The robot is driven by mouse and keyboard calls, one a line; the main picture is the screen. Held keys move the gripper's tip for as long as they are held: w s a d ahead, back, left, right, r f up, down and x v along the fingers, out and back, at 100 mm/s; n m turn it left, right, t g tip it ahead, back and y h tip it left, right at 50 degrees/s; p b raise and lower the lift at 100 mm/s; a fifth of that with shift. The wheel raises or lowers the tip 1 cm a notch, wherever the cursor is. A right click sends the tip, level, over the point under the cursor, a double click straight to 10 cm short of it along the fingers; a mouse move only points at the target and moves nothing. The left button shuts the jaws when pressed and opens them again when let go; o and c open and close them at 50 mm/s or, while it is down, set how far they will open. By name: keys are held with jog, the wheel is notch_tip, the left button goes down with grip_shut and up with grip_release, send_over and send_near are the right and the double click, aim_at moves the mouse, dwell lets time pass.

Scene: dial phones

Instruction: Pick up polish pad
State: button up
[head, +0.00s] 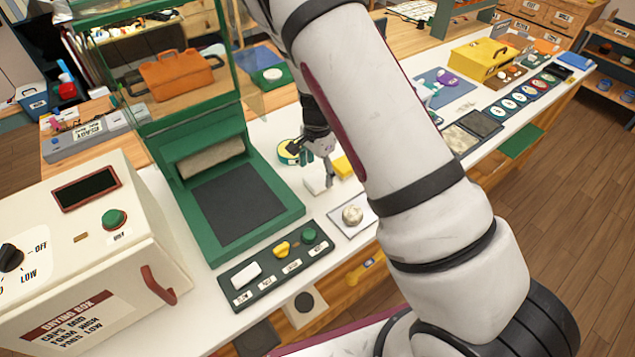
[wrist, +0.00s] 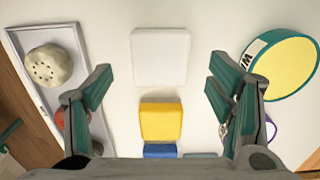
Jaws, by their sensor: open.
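Pad-like blocks lie in a row on the white worktop below my gripper (wrist: 160,82): a white block (wrist: 160,56), a yellow block (wrist: 161,121) and a blue block (wrist: 160,150). No label on them is readable, so I cannot tell which is the polish pad. My gripper is open and empty. In the wrist view its fingers stand left and right of the row, with the white and yellow blocks in the gap. In the head view, my gripper (head: 322,168) hangs over the white block (head: 317,184), beside the yellow block (head: 343,167); my arm hides the worktop behind.
A round yellow-topped green tin (wrist: 284,66) is right of the row. A tray (wrist: 84,110) with a beige dotted knob-like piece (wrist: 48,65) is at left. In the head view, a green press (head: 290,213) and a drying box (head: 130,215) stand left of my gripper.

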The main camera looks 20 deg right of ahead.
aim_at(317, 179)
jog(key=shift+f+p, duration=0.35)
jog(key=shift+f, duration=1.75)
jog(key=c, duration=1.3)
notch_tip(317, 179, up, 10)
jog(key=shift+r+b, duration=0.1)
jog(key=shift+b, duration=0.5)
